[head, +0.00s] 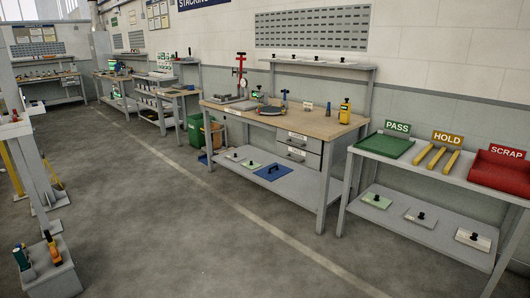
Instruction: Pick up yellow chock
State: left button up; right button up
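I cannot clearly make out a yellow chock. Neither of my grippers is in view.
The right-hand table (461,171) also holds a green tray (385,146) and a red bin (500,172). The workbench (290,122) has a lower shelf with flat plates. A grey box (50,272) with tools stands lower left. The middle floor (160,220) is clear.

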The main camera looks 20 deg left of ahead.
aim_at(51, 242)
jog(key=i+j+u, duration=0.3)
jog(key=u, duration=0.15)
jog(key=i+j+u, duration=0.15)
jog(key=i+u, duration=1.1)
jog(key=i+l+u, duration=0.25)
jog(key=u, duration=0.2)
jog(key=i+j+u, duration=0.2)
jog(key=i+u, duration=0.2)
jog(key=i, duration=0.25)
jog(key=i+u, duration=0.35)
jog(key=i, duration=0.25)
jog(key=i+l+u, duration=0.15)
jog(key=i+u, duration=0.25)
jog(key=i, duration=0.25)
